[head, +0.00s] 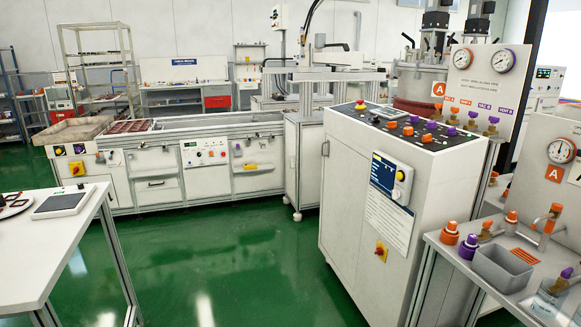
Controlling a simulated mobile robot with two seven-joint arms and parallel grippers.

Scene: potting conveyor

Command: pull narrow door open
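A narrow white door panel (304,170) stands between the conveyor bench and the control cabinet in the middle of the head view. It looks shut. A small dark upright handle (325,149) shows where the panel's right edge meets the control cabinet's left edge. I cannot tell which of the two it is fixed to. Neither of my grippers is in view.
The white control cabinet (372,185) with knobs and a yellow switch stands right of centre. The long conveyor bench (218,180) runs left. Green floor (220,265) between is clear.

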